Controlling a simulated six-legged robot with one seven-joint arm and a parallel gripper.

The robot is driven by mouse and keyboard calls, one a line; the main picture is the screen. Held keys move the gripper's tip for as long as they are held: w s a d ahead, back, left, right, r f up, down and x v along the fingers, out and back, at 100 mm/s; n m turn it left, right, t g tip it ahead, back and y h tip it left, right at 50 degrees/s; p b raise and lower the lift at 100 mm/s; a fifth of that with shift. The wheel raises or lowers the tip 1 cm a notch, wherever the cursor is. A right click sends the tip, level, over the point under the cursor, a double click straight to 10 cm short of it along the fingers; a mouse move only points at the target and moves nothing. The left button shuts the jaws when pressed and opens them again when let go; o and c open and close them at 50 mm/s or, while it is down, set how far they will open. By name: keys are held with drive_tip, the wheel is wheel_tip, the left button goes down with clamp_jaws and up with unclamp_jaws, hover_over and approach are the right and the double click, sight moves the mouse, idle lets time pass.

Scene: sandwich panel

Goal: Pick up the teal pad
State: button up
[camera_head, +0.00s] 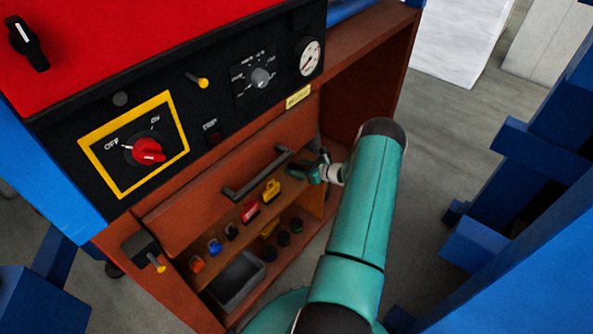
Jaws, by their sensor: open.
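I cannot make out the teal pad for certain. A small dark round piece with a green tint (297,225) lies on the lower shelf, at the right end of a row of dark round pieces, and may be it. My gripper (306,172) is open, small in the picture, at the right end of the grey bar handle and above the shelf. It appears apart from the round pieces. My teal arm covers the area to the right of it and part of the cabinet opening.
The brown cabinet has a flap with a grey handle (256,174). Small coloured pieces, including a red one (250,211) and a yellow one (271,190), line the shelf. A dark grey tray (237,281) sits lower left. A red rotary switch (149,151) is above.

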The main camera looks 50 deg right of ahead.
sight(296, 166)
drive_tip(key=shift+x, duration=1.6)
drive_tip(key=shift+d, duration=0.1)
clamp_jaws()
